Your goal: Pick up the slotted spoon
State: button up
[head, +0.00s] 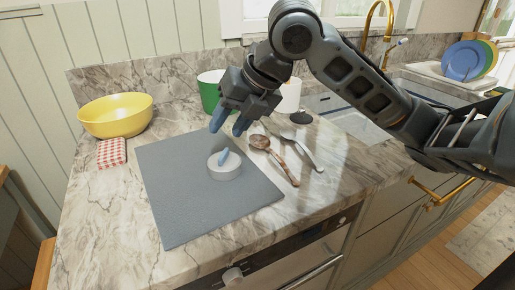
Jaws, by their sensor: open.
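Two spoon-like utensils lie side by side on the marble counter, right of the grey mat. One is a brown wooden-looking spoon (283,167) with its bowl toward the back and its handle toward the front right. The other is a silvery utensil (304,155) just right of it; its far end is partly unclear. I cannot make out slots on either. My gripper (229,125) is above the back of the mat, to the left of and higher than the utensils. Its two blue-tipped fingers are apart, with nothing between them.
A yellow bowl (116,118) and red checked cloth (112,153) are at left. Behind my gripper are a green pot (209,93) and a white container (291,95). The sink and colored plates (463,62) are at right.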

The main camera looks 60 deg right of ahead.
aim_at(273, 151)
jog(key=s+d+f+g, duration=0.1)
jog(key=s+d, duration=0.1)
jog(key=s+d+f+n+g+h, duration=0.1)
jog(key=s+d, duration=0.2)
jog(key=s+d+f+g+h, duration=0.1)
jog(key=s+d+g, duration=0.1)
jog(key=shift+s+d+f, duration=0.15)
jog(key=shift+s+d, duration=0.05)
jog(key=shift+s, duration=0.05)
jog(key=x, duration=0.4)
jog(key=d+x, duration=0.1)
jog(key=x, duration=0.2)
jog(key=shift+w, duration=0.15)
grip_shut()
